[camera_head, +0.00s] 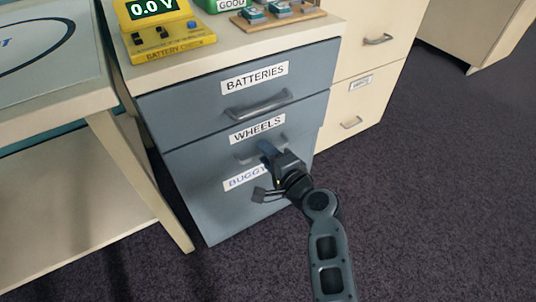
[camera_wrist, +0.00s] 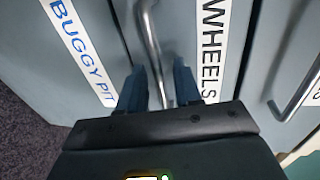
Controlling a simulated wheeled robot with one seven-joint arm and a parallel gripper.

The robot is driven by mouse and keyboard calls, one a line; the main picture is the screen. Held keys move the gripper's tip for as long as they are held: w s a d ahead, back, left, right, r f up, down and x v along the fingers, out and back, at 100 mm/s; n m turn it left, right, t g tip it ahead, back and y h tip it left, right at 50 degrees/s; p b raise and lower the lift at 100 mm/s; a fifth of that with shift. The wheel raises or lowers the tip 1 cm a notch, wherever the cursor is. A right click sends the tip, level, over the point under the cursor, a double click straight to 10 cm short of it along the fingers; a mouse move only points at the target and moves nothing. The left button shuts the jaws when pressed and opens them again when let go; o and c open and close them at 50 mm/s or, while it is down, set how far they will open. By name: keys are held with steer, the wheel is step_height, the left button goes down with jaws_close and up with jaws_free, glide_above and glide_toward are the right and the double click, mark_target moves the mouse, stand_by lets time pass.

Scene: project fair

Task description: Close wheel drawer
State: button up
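The wheel drawer (camera_head: 195,150) is the middle grey-blue front of the cabinet, with a white "WHEELS" label (camera_head: 257,129). The label also shows in the wrist view (camera_wrist: 212,45). The drawer looks nearly flush with the fronts above and below; I cannot tell whether it stands out slightly. My gripper (camera_head: 268,152) is at its metal bar handle (camera_head: 243,155). In the wrist view the handle (camera_wrist: 150,45) runs between my two fingers (camera_wrist: 159,85), which are apart with space around the bar. My gripper hides part of the handle and the lower label in the head view.
The "BATTERIES" drawer (camera_head: 200,95) is above and the "BUGGY PIT" drawer (camera_head: 215,215) below. A yellow battery checker (camera_head: 160,30) stands on top. A cream table (camera_head: 80,105) is at left, and a cream cabinet (camera_head: 365,75) at right. Carpet (camera_head: 430,190) at right is clear.

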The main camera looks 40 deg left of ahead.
steer(key=p+v, duration=0.2)
steer(key=v, duration=0.5)
steer(key=shift+s+d+p, duration=0.15)
steer(key=shift+d+p, duration=0.2)
steer(key=shift+d, duration=0.05)
stand_by(0.3)
